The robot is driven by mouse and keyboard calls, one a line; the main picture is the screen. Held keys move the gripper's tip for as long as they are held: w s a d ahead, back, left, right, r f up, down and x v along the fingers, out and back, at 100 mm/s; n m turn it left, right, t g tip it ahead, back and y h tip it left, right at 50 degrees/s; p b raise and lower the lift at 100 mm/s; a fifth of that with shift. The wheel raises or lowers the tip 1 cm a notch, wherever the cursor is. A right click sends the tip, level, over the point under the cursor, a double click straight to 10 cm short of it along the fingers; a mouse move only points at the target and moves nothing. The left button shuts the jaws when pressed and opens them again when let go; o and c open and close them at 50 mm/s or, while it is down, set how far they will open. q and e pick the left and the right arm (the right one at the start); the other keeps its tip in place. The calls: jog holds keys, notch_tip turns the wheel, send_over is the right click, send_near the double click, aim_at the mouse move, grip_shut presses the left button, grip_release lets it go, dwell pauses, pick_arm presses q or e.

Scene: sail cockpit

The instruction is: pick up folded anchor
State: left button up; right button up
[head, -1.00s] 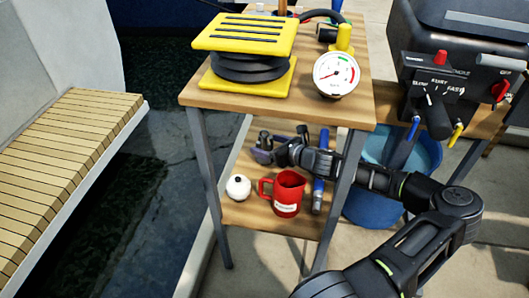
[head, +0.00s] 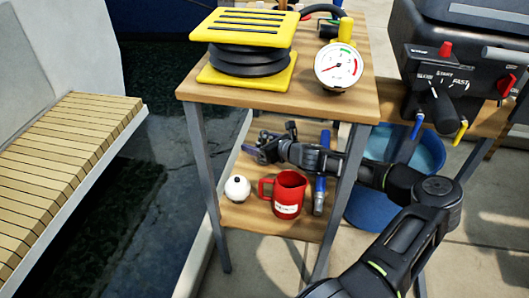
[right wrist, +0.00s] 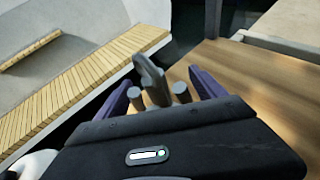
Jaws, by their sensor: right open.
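The folded anchor (right wrist: 150,80) shows in the right wrist view as a grey metal shape with a thick upright shank and two round stubs at its near end. It lies between the two purple fingers of my right gripper (right wrist: 160,90), which are open on either side of it. In the head view my right gripper (head: 268,147) reaches over the lower wooden shelf (head: 262,222), at its back left. There the anchor is mostly hidden by the gripper and hard to make out. My left gripper is not in view.
A red mug (head: 288,193), a white round item (head: 237,188) and a blue tool (head: 321,172) stand or lie close by on the shelf. The top board (head: 340,108) overhangs it, with a yellow and black bellows pump (head: 245,47) and a gauge (head: 338,65). Metal legs (head: 345,200) flank the shelf.

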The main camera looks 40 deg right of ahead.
grip_shut()
jog(key=shift+r, duration=0.1)
dwell(1.2)
